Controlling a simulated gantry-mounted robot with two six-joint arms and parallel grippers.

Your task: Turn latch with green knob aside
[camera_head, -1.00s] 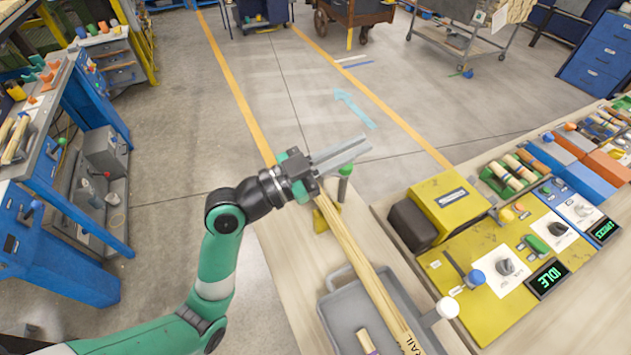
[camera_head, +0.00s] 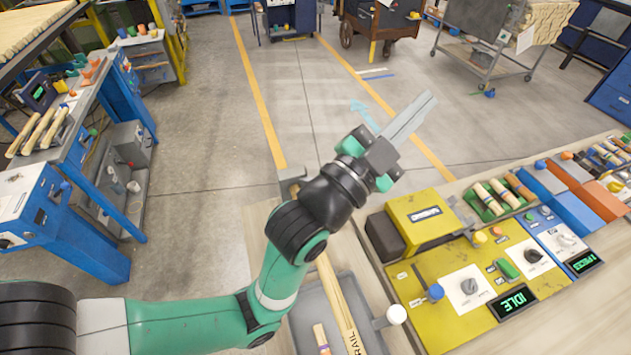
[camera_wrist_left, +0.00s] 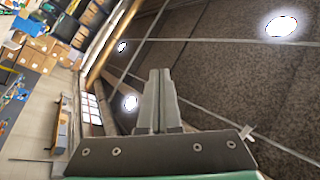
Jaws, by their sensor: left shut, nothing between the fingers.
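My left gripper (camera_head: 424,106) is raised near the middle of the head view, its fingers together and pointing up and right. In the left wrist view its closed fingers (camera_wrist_left: 158,98) have nothing between them. The latch with the green knob is not visible now; my left arm covers the area at the far end of the wooden rail (camera_head: 338,305). A grey metal piece (camera_head: 290,176) shows just left of my wrist; I cannot tell whether it belongs to the latch. My right gripper is not in view.
A grey tray (camera_head: 369,318) lies under the rail. A blue bench (camera_head: 95,250) stands at left. Open floor lies beyond.

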